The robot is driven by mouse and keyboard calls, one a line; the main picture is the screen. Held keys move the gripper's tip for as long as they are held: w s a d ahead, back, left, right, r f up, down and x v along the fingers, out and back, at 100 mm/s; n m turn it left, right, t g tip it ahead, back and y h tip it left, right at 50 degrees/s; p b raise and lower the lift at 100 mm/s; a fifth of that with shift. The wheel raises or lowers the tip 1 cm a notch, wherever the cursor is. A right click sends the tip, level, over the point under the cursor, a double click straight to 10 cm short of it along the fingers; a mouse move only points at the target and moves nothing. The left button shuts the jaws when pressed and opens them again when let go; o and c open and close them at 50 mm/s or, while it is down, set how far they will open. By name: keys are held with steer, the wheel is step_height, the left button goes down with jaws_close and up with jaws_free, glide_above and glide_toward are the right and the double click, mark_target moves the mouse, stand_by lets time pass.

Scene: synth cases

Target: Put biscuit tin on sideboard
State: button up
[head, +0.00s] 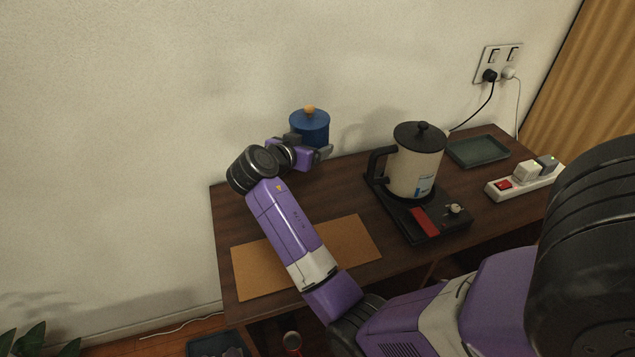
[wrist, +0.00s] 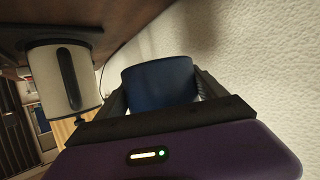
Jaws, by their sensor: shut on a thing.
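The biscuit tin (head: 311,128) is a blue round canister with a blue lid and an orange knob, upright in the head view. My gripper (head: 313,153) is shut on it, with a finger on either side. In the wrist view, which is turned upside down, the blue tin (wrist: 158,82) sits between the two dark fingers (wrist: 160,92). The sideboard (head: 345,180) is a dark brown wooden top against the wall. The tin is at its back edge, close to the wall. Its base is hidden by my gripper in the head view, and I cannot tell whether it touches the wood.
A cream kettle (head: 415,165) stands on a black base (head: 428,222) to the right; it also shows in the wrist view (wrist: 62,80). A tan mat (head: 350,246) lies in front. A dark tray (head: 478,151) and a power strip (head: 520,183) are farther right.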

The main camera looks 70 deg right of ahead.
mark_target(310, 190)
step_height(310, 190, down, 13)
steer(key=shift+r, duration=0.1)
stand_by(0.3)
steer(key=o, duration=1.7)
steer(key=shift+o, duration=0.2)
steer(key=shift+p, duration=0.3)
steer(key=b+v, duration=0.2)
steer(key=v, duration=1)
